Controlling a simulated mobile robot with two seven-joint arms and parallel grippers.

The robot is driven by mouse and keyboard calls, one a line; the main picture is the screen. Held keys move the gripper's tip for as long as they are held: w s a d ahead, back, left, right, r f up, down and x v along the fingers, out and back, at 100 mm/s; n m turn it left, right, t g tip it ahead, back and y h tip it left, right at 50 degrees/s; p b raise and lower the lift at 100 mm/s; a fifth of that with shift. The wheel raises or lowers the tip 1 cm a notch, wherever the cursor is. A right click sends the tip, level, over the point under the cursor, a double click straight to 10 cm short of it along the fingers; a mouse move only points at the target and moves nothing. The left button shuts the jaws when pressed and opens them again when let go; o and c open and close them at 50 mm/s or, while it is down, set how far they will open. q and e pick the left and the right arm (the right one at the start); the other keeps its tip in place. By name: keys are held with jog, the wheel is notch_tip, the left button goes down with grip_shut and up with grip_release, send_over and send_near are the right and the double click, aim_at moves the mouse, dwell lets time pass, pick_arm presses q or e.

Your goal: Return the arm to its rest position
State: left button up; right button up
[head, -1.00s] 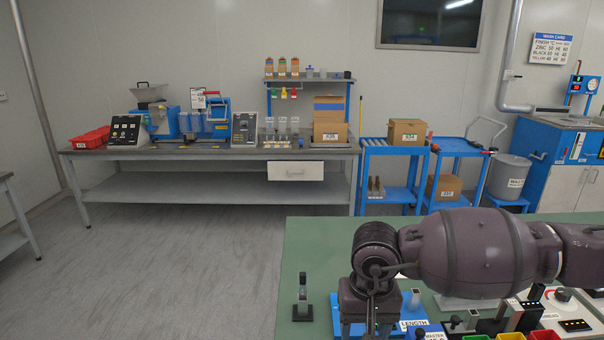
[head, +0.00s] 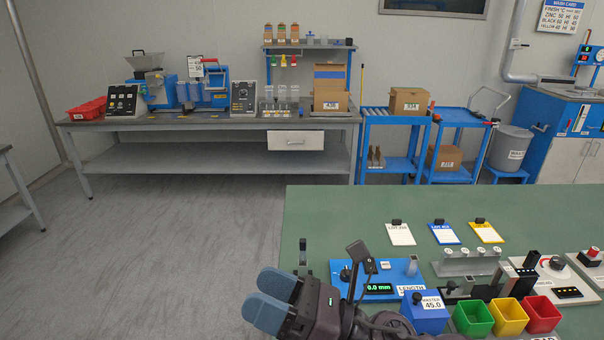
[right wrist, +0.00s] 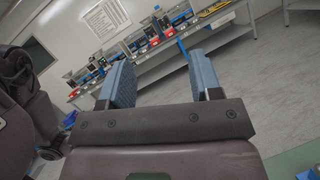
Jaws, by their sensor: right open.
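My right gripper (head: 268,298) is at the bottom middle of the head view, over the left edge of the green table (head: 350,215). Its two blue fingers point left. In the right wrist view the fingers (right wrist: 163,85) stand apart with nothing between them, and the floor and far workbench show beyond. The gripper is open and empty. My right arm comes up from the bottom edge of the head view, and its rear links are cut off. My left gripper is not in view.
Near the arm on the table are a blue length gauge (head: 345,283), a blue master block (head: 424,316), and green (head: 473,320), yellow (head: 509,318) and red (head: 543,315) bins. Three cards lie behind them. The table's back strip is clear. A grey workbench (head: 210,125) stands along the wall.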

jog(key=w+d+f+m+t+h, duration=0.25)
jog(key=d+m+t+h, duration=0.4)
jog(key=m, duration=0.45)
jog(key=w+d+f+m+t+h, duration=0.25)
jog(key=d+m+t+h, duration=0.35)
jog(key=m, duration=0.6)
jog(key=s+d+f+m+g+h, duration=0.2)
jog(key=d+f+m+g+h, duration=0.1)
jog(key=d+f+m+h, duration=0.7)
jog(key=s+d+f+m+g, duration=0.3)
jog(key=s+f+m+g, duration=0.15)
jog(key=s, duration=0.35)
jog(key=s+d+f+m+g, duration=0.3)
jog(key=s+f+m+g, duration=0.15)
jog(key=s, duration=0.35)
jog(key=s+d+f+m+g, duration=0.3)
jog(key=s+d+m, duration=0.15)
jog(key=s, duration=0.35)
jog(key=w+a+f+t+y, duration=0.1)
jog(key=w+f+t, duration=0.5)
jog(key=w+t, duration=0.2)
jog(key=shift+w+a+f+n+p, duration=0.25)
jog(key=shift+w+n+p, duration=0.1)
jog(key=shift+w+p, duration=0.15)
